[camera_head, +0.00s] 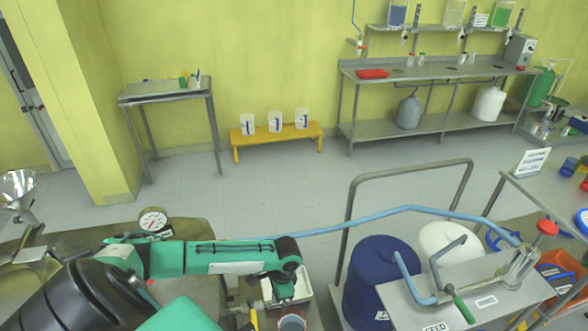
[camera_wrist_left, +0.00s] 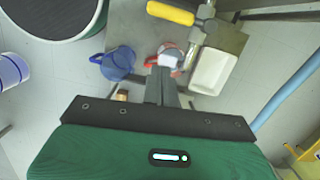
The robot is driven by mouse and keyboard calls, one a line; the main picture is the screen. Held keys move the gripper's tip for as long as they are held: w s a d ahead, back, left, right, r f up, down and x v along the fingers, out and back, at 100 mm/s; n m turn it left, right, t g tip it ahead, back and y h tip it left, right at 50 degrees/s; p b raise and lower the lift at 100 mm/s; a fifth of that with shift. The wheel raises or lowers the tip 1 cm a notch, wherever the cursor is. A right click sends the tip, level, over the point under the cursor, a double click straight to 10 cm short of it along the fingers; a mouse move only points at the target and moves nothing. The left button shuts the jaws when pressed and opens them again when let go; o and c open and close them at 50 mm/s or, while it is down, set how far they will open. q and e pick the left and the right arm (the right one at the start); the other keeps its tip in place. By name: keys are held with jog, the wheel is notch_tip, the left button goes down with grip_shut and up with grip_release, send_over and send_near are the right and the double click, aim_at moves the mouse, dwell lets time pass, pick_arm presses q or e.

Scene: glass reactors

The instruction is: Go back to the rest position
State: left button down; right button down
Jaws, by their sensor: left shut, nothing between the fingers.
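My left arm comes in from the left in the head view, over a steel vessel with a round gauge (camera_head: 152,219). Its forearm bends down at a dark joint, and I cannot make out the fingertips there. In the left wrist view my left gripper (camera_wrist_left: 163,84) is shut and empty, its narrow fingers pointing away from the camera. Below and beyond it are a blue jug (camera_wrist_left: 118,63), a white tray (camera_wrist_left: 213,72) and a yellow-handled valve (camera_wrist_left: 170,13). My right gripper is in neither view.
A blue drum (camera_head: 375,280) and a white drum (camera_head: 445,240) stand right of the arm, by a metal rail. A light-blue hose (camera_head: 400,211) crosses above them. A steel table with a FEED label (camera_head: 435,327) is at lower right.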

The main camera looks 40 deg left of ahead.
pick_arm(q)
jog(key=s+d+r+t+h, duration=0.15)
jog(key=s+d, duration=0.25)
jog(key=d, duration=0.5)
jog(key=s+d+r+t+h, duration=0.1)
jog(key=s+d+r, duration=0.15)
jog(key=d, duration=0.65)
jog(key=s+a+r+n+t, duration=0.3)
jog(key=s+r+n, duration=0.1)
jog(key=s+r, duration=0.5)
notch_tip(320, 180, down, 30)
jog(key=g+y, duration=0.1)
jog(key=s+a+f+g+b, duration=0.1)
jog(key=s+a+f, duration=0.2)
jog(key=s+f, duration=1.6)
notch_tip(320, 180, down, 4)
jog(key=shift+s+r+g+b, duration=0.15)
jog(key=shift+s+g+b, duration=0.2)
jog(key=shift+b, duration=0.05)
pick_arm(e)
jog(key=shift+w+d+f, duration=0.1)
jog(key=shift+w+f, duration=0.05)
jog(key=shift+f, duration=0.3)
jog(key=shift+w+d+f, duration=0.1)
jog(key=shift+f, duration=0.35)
